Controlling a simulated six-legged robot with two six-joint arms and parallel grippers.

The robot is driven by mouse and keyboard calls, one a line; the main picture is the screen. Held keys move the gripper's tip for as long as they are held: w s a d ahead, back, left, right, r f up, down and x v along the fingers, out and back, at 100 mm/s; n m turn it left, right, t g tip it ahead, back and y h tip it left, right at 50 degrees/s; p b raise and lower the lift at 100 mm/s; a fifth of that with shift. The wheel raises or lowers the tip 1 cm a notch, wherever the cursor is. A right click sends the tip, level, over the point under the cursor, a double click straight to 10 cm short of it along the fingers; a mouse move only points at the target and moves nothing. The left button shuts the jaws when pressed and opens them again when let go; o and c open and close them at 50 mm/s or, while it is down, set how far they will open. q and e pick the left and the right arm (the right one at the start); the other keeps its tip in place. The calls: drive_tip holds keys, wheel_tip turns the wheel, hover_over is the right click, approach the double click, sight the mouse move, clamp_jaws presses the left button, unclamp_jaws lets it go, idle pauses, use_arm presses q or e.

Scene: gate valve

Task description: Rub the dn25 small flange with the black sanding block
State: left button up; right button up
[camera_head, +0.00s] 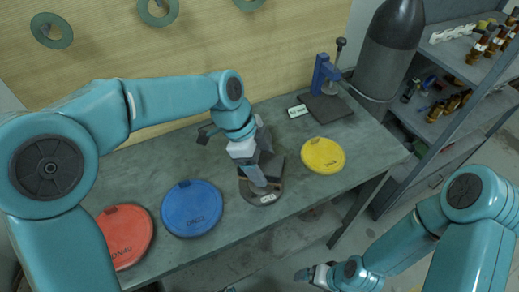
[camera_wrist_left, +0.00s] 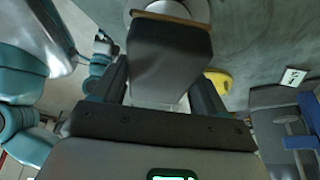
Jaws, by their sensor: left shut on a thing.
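My left gripper (camera_head: 262,178) points down over the workbench and is shut on the black sanding block. In the left wrist view the dark block (camera_wrist_left: 170,62) sits between the two fingers (camera_wrist_left: 165,85). A round dark stand with a brown rim and a white label (camera_head: 266,198) is under the gripper. A small grey metal part, likely the dn25 small flange (camera_head: 254,174), rises there; the gripper partly hides it. The block is close to it, but contact cannot be told. My right gripper (camera_head: 308,274) is low, in front of the bench; its finger gap is unclear.
Red (camera_head: 123,236), blue (camera_head: 192,208) and yellow (camera_head: 322,155) discs lie on the grey bench (camera_head: 160,165). A blue press (camera_head: 326,75) stands at the back right beside a small label card (camera_head: 297,111). A dark tank (camera_head: 390,45) and shelves (camera_head: 455,80) are beyond.

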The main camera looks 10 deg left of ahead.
use_arm(q)
drive_tip(key=shift+r+p, duration=0.55)
drive_tip(key=shift+r, duration=0.6)
drive_tip(key=shift+s+d, duration=0.1)
